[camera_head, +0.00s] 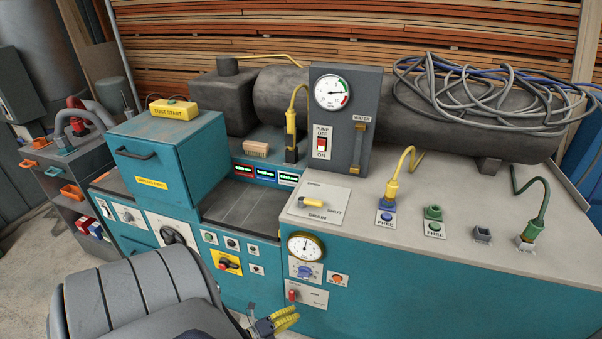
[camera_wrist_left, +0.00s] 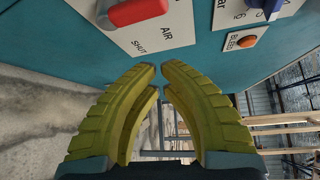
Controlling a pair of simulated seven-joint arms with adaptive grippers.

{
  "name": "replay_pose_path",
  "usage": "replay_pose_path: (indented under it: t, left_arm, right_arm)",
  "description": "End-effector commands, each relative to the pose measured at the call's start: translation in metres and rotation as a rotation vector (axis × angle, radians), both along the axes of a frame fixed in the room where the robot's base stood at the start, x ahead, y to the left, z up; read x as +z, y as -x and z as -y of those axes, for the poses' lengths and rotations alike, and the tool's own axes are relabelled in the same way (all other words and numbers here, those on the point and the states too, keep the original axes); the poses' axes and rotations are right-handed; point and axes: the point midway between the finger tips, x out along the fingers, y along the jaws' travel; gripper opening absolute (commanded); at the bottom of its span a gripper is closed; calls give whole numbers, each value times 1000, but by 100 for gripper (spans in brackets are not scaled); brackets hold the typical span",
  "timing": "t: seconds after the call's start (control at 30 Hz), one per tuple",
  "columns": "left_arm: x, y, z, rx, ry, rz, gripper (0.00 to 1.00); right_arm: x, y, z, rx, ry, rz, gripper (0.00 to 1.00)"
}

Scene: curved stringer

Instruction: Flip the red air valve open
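The red air valve handle (camera_head: 293,295) sits on a white plate low on the front of the teal bench. In the left wrist view the red handle (camera_wrist_left: 138,11) is at the top edge, partly cut off, beside the printed words AIR and SHUT. My left gripper (camera_head: 287,319) is just below and in front of the valve plate, apart from the handle. In the left wrist view its yellow fingers (camera_wrist_left: 160,72) come together at the tips with only a thin gap and nothing between them. My right gripper is not in view.
A blue regulator knob (camera_head: 304,271) and an orange button (camera_head: 337,279) sit just above the valve plate, below a round gauge (camera_head: 305,247). A yellow-handled drain valve (camera_head: 311,203) is on the bench top. Open floor shows below the bench front.

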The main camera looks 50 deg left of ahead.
Motion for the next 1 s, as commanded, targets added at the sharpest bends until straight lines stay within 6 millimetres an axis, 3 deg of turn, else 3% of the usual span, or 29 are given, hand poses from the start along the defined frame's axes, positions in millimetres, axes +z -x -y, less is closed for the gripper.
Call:
replay_pose_path:
  t: [0.1, 0.33, 1.0]
  left_arm:
    - [-1, 17, -2, 0, 1, -2, 0]
    - [0, 33, -4, -1, 1, 0, 0]
    - [-1, 36, -4, 4, 28, -6, 0]
  right_arm:
    - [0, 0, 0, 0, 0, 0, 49]
    - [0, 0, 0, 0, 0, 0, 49]
    - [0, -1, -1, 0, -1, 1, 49]
